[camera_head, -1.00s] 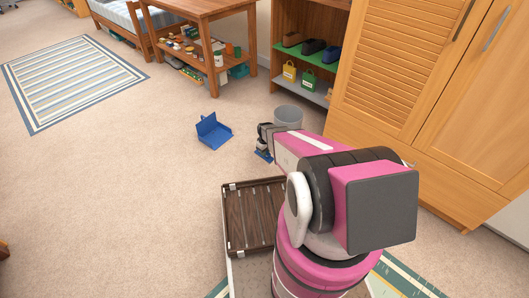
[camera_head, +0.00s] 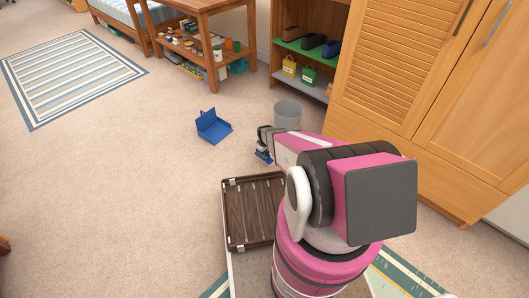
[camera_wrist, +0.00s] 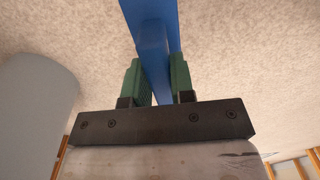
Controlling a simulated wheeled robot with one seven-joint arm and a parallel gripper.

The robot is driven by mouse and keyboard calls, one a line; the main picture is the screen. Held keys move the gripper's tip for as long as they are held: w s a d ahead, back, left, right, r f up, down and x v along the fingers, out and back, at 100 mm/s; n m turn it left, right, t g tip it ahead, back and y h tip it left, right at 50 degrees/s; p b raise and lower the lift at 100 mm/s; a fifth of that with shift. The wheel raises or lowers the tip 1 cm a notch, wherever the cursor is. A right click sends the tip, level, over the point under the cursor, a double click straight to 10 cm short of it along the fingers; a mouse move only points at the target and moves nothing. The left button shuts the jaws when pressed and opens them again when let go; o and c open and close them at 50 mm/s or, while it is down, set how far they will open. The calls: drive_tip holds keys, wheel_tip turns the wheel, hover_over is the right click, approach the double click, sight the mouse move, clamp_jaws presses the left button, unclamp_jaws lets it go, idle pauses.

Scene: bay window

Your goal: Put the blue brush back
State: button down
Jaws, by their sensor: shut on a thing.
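The blue brush (camera_head: 263,156) shows in the head view just below my gripper, partly hidden by my arm. In the wrist view its blue handle (camera_wrist: 153,40) runs between the two green fingers of my gripper (camera_wrist: 160,80), which is shut on it. Beige carpet shows around the brush in the wrist view. A blue dustpan (camera_head: 213,126) sits on the carpet to the left of my gripper, apart from it, with its back part raised.
A grey bin (camera_head: 288,115) stands just behind my gripper and looms at left in the wrist view (camera_wrist: 35,105). A wooden table with a loaded lower shelf (camera_head: 205,52), a shoe shelf (camera_head: 300,47) and a wardrobe (camera_head: 400,80) stand behind.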

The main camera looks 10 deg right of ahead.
drive_tip(key=shift+f, duration=3.75)
drive_tip(key=shift+f, duration=0.25)
drive_tip(key=c, duration=0.9)
unclamp_jaws()
wheel_tip(320, 180, up, 11)
drive_tip(key=shift+f, duration=0.1)
drive_tip(key=s+r+m, duration=0.2)
drive_tip(key=s+r, duration=0.5)
drive_tip(key=r, duration=0.6)
drive_tip(key=s+r+m, duration=0.2)
drive_tip(key=s+r, duration=0.5)
drive_tip(key=r, duration=0.6)
drive_tip(key=s+r+m, duration=0.3)
drive_tip(key=s+r, duration=0.4)
drive_tip(key=r, duration=0.7)
